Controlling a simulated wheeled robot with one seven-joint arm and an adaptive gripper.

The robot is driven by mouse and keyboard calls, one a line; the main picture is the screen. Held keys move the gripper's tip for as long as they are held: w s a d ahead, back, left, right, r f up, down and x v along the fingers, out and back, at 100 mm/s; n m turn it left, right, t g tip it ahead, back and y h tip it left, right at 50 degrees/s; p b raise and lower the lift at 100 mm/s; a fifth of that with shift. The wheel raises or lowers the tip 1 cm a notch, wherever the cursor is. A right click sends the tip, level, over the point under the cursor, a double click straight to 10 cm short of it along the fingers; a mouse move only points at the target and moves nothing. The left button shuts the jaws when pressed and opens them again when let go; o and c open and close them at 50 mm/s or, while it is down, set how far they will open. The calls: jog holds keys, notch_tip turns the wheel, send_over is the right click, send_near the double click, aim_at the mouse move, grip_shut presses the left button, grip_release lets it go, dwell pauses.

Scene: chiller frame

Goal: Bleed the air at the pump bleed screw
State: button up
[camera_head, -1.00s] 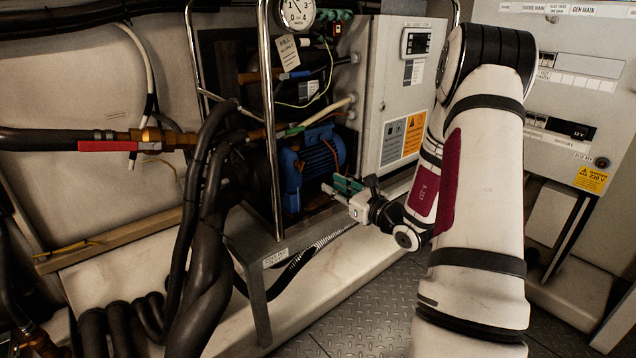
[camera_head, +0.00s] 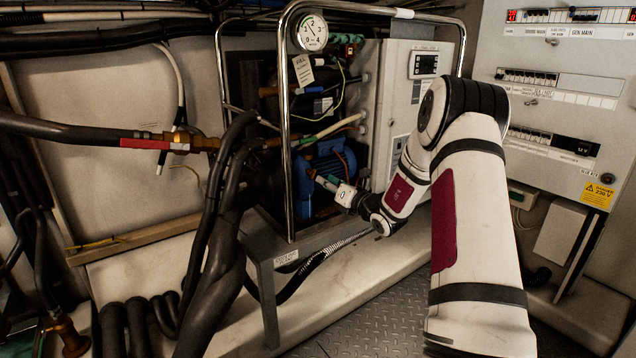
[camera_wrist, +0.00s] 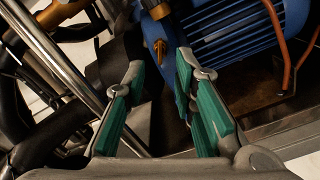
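The blue pump motor (camera_head: 325,165) sits low inside the chiller frame; its finned body also shows in the wrist view (camera_wrist: 235,30). A small brass fitting, which looks like the bleed screw (camera_wrist: 160,48), stands on the blue casing left of the fins in the wrist view. It cannot be made out in the head view. My gripper (camera_head: 328,184) is in front of the pump's lower part. In the wrist view my gripper (camera_wrist: 158,75) is open, with its green-padded fingers apart and nothing between them. The brass fitting lies just beyond the gap, apart from the fingertips.
A chrome tube frame (camera_head: 289,130) stands left of my gripper, with thick black hoses (camera_head: 222,225) beside it. A pressure gauge (camera_head: 312,33) is above. A grey control box (camera_head: 410,85) is at right. Copper pipes (camera_wrist: 288,50) run close by the motor.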

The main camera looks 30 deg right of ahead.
aim_at(313, 174)
jog(key=shift+w+b, duration=0.65)
jog(key=shift+w, duration=2.05)
grip_shut()
